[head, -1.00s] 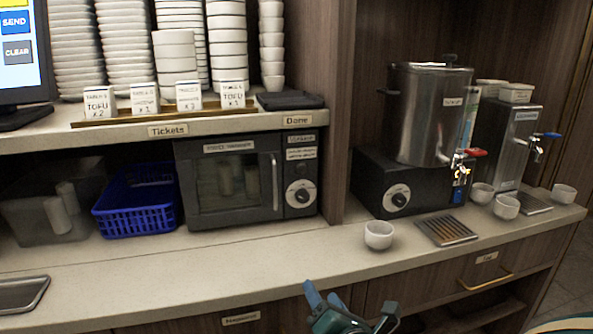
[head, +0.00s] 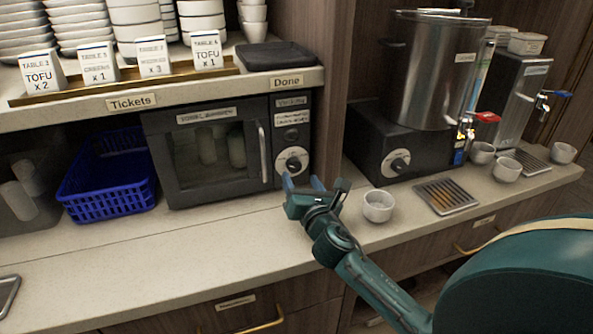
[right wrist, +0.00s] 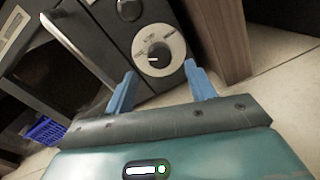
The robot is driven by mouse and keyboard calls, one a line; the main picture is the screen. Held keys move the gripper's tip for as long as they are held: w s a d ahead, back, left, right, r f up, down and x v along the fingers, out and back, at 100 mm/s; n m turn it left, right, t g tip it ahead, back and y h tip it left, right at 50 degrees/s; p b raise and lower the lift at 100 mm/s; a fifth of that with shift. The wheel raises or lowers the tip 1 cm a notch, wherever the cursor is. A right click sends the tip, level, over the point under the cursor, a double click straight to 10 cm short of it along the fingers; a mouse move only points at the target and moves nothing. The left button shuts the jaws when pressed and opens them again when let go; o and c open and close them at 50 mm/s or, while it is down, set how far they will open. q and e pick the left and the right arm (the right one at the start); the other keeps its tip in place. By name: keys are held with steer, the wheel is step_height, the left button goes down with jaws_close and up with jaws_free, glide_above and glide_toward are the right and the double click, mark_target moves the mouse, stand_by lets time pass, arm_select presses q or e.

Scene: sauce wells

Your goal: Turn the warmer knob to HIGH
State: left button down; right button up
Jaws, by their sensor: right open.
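The warmer (head: 215,155) is a dark box with a glass door, a vertical handle and a label strip, standing under the ticket shelf. Its knob (head: 292,162) is black on a round white dial, at the right of its front. The knob also shows in the right wrist view (right wrist: 158,56), with small dial marks too blurred to read. My right gripper (head: 302,181) is open and empty, just in front of and slightly below the knob. In the right wrist view its blue fingers (right wrist: 160,72) point toward the dial, apart from the knob. My left gripper is out of view.
A wooden post (head: 333,90) stands close right of the warmer. Right of it are an urn base with another knob (head: 396,163), a white cup (head: 378,206) and a drip tray (head: 447,196). A blue basket (head: 108,178) sits left. The counter front (head: 190,245) is clear.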

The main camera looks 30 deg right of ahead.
mark_target(295, 168)
steer(key=shift+x, duration=2.2)
steer(key=shift+c, duration=0.2)
steer(key=c, duration=0.9)
